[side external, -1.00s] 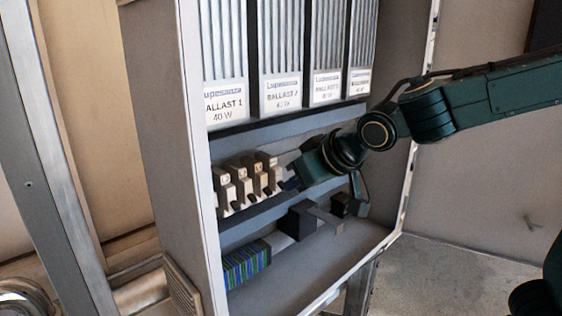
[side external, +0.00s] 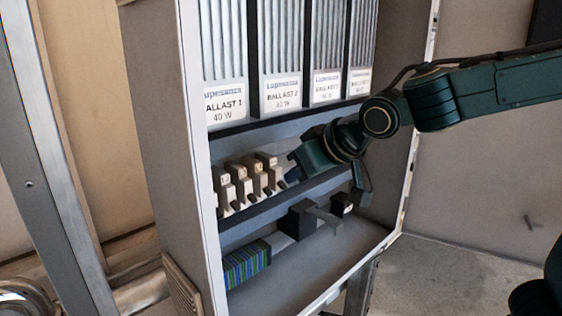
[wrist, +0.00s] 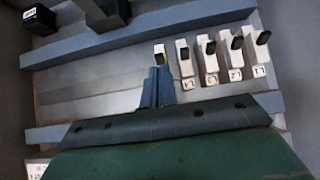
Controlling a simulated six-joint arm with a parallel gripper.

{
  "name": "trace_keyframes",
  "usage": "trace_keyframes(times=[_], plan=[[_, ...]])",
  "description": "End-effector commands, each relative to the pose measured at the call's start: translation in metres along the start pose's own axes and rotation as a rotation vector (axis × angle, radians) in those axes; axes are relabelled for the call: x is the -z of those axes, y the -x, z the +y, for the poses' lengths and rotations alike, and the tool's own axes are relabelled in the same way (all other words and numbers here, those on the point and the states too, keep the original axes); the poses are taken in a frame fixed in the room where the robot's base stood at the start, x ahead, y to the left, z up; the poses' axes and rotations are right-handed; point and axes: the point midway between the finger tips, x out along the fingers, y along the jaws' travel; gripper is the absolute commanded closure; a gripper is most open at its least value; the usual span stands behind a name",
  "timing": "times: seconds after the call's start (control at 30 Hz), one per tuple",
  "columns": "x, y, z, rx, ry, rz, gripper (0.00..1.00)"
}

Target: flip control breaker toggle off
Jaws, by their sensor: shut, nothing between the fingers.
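A row of pale breakers with black toggles (side external: 245,180) stands on the middle rail of the cabinet. In the wrist view the L4 (wrist: 185,65), L3 (wrist: 210,60), L2 (wrist: 236,56) and L1 (wrist: 262,52) breakers run left to right. One more breaker (wrist: 159,49) stands left of L4, its label hidden behind my fingers, so I cannot read whether it is the control breaker. My gripper (wrist: 158,80) is shut and empty, its tips right at this breaker; contact is unclear. In the side view my gripper (side external: 291,174) is at the right end of the row.
Tall ballasts (side external: 280,95) fill the upper cabinet. Below are a striped terminal block (side external: 247,264), a dark box (side external: 298,220) and a smaller black box (side external: 341,203). The cabinet side wall (side external: 165,130) is at left. Bare rail lies left of the fingers in the wrist view.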

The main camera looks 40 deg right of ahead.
Motion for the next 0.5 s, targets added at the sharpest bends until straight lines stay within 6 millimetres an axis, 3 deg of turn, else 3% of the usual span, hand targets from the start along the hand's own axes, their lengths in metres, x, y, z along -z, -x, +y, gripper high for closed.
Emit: trace_keyframes(times=[0.37, 0.5], plan=[[0.013, 0.034, -0.001, 0.003, 0.0, 0.004, 1.0], [0.0, 0.045, -0.001, 0.003, 0.003, 0.001, 1.0]])
